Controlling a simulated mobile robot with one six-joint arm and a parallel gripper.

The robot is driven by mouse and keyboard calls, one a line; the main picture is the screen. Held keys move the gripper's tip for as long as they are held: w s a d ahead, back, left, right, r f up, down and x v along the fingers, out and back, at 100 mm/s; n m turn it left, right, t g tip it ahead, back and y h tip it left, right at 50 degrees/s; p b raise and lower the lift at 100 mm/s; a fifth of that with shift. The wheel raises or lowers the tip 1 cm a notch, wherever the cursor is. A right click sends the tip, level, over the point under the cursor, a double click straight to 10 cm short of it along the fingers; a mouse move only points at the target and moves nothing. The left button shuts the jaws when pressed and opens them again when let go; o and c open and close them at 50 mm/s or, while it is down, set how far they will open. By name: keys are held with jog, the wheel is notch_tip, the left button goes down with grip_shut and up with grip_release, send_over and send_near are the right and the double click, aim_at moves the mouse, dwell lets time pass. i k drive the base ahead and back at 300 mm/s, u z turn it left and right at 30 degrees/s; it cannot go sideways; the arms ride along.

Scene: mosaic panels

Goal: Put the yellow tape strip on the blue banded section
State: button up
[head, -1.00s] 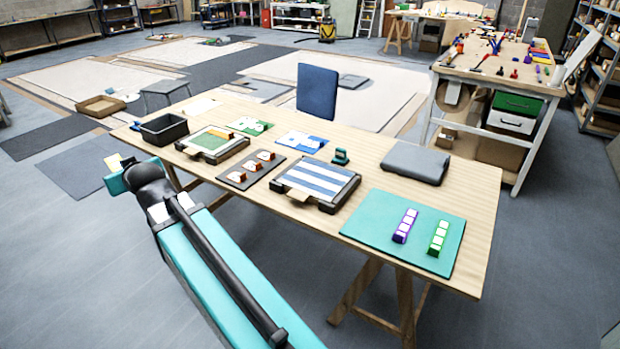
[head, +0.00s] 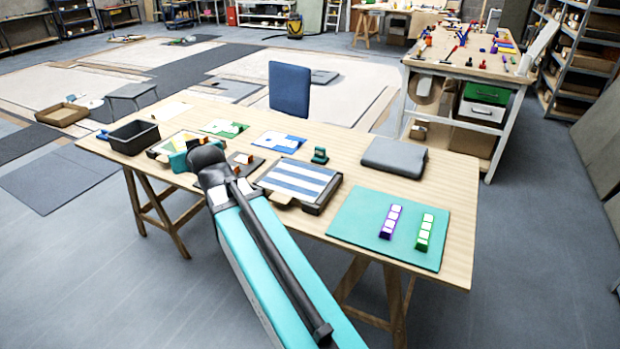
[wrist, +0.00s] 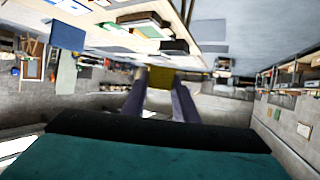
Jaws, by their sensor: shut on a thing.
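The blue banded section is a dark-framed panel with blue and white stripes (head: 290,178) on the wooden table, just right of my arm's end in the head view. My gripper (wrist: 160,92) is shut on the yellow tape strip (wrist: 160,76), which shows between the two fingers in the wrist view. In the head view my arm's end is left of the striped panel, in front of another framed panel. My arm hides the fingers there, and I cannot clearly make out the held strip. The strip appears apart from the striped panel.
The table (head: 455,215) also bears a black bin (head: 134,137), a teal mat (head: 350,217) with purple (head: 390,222) and green (head: 424,233) strips, a grey pad (head: 394,157) and a small green tool (head: 320,156). A blue chair back (head: 290,90) stands behind it.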

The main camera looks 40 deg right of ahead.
aim_at(304, 172)
jog(key=z, duration=0.05)
jog(key=i, duration=1)
jog(key=z, duration=0.05)
